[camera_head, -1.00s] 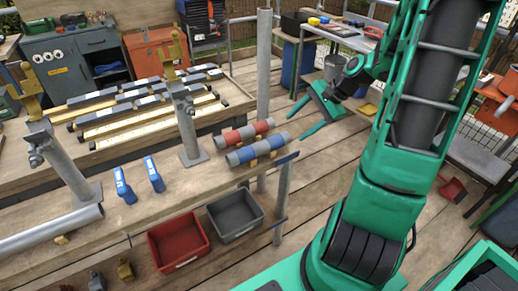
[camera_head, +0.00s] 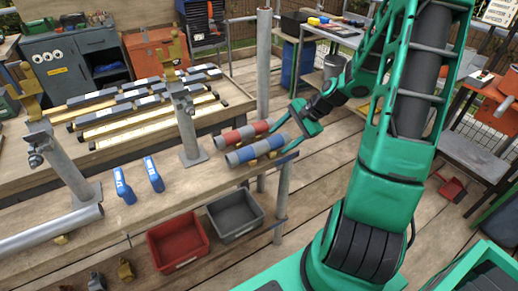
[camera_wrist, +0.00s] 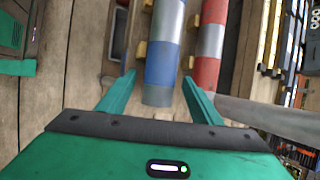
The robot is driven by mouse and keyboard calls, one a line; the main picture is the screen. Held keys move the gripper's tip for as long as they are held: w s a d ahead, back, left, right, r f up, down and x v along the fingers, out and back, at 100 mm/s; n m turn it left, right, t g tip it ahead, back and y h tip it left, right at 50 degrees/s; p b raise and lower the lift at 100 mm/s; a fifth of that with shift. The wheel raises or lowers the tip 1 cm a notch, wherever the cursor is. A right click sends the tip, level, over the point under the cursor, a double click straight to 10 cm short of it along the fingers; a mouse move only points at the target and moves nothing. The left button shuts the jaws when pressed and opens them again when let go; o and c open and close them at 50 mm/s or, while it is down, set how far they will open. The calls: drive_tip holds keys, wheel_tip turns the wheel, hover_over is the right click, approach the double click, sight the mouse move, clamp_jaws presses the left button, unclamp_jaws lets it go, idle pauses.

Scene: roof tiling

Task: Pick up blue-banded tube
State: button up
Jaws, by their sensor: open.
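The blue-banded tube (camera_head: 258,149) is grey with a blue band and lies on small wooden supports at the bench's right end. In the wrist view the blue-banded tube (camera_wrist: 164,60) runs away from me, its near end between my fingers. My gripper (camera_head: 290,128) is open at the right ends of the tubes. In the wrist view my gripper (camera_wrist: 158,78) has one finger on each side of the blue-banded tube, with nothing held. Whether the fingers are at the tube's height is unclear.
A red-banded tube (camera_head: 243,132) lies parallel and close behind; in the wrist view the red-banded tube (camera_wrist: 209,65) is just beyond my right finger. A grey upright post (camera_head: 264,65) stands behind them. Red (camera_head: 178,242) and grey (camera_head: 236,215) bins sit below. Two blue tools (camera_head: 153,174) lie left.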

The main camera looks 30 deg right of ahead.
drive_tip(key=shift+c, duration=0.3)
drive_tip(key=c, duration=1.4)
drive_tip(key=shift+r, duration=0.1)
wheel_tip(320, 180, up, 4)
drive_tip(key=shift+a+r, duration=0.15)
drive_tip(key=shift+r, duration=0.05)
drive_tip(key=s+a+r, duration=0.1)
drive_tip(key=a+r, duration=0.5)
drive_tip(key=a, duration=0.5)
drive_tip(key=shift+s+r, duration=0.2)
drive_tip(key=shift+s, duration=0.15)
drive_tip(key=shift+a, duration=0.1)
